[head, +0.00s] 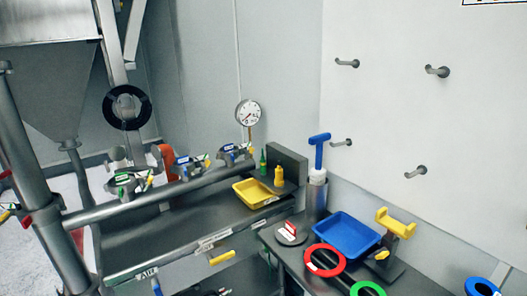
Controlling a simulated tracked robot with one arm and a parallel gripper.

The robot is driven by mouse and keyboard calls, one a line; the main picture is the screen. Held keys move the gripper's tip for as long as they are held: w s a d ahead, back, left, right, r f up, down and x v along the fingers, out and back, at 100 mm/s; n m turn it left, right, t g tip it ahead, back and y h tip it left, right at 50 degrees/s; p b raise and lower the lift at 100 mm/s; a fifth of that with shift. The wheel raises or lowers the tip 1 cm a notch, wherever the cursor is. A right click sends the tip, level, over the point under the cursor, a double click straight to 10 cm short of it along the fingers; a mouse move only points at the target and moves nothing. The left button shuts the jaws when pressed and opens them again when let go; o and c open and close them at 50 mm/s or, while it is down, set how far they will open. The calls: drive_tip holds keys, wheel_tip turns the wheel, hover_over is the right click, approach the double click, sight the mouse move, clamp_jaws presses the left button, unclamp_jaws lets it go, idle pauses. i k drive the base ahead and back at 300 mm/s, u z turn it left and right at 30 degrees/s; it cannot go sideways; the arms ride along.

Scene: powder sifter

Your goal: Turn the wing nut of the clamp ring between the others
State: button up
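Three clamp-like fittings with small labels and coloured parts stand in a row behind the long grey pipe (165,195). The nearest fitting (124,185) is at the left, with green parts. The middle fitting (191,164) sits between the others and shows a white label, with blue and yellow-green parts. The far fitting (235,153) is at the right, below the gauge. Their wing nuts are too small to tell apart clearly. The grey pipe hides the lower parts of some fittings. My gripper is not in view.
A round gauge (249,113) stands behind the far fitting. A yellow tray (256,192) is right of the fittings. A blue tray (345,236), a red ring (325,260) and a green ring (367,288) lie on the right bench. Pegs (437,71) stick out of the wall.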

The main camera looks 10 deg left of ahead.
sight(204, 166)
drive_tip(key=u, duration=0.15)
drive_tip(key=i, duration=1.75)
drive_tip(key=u, duration=0.7)
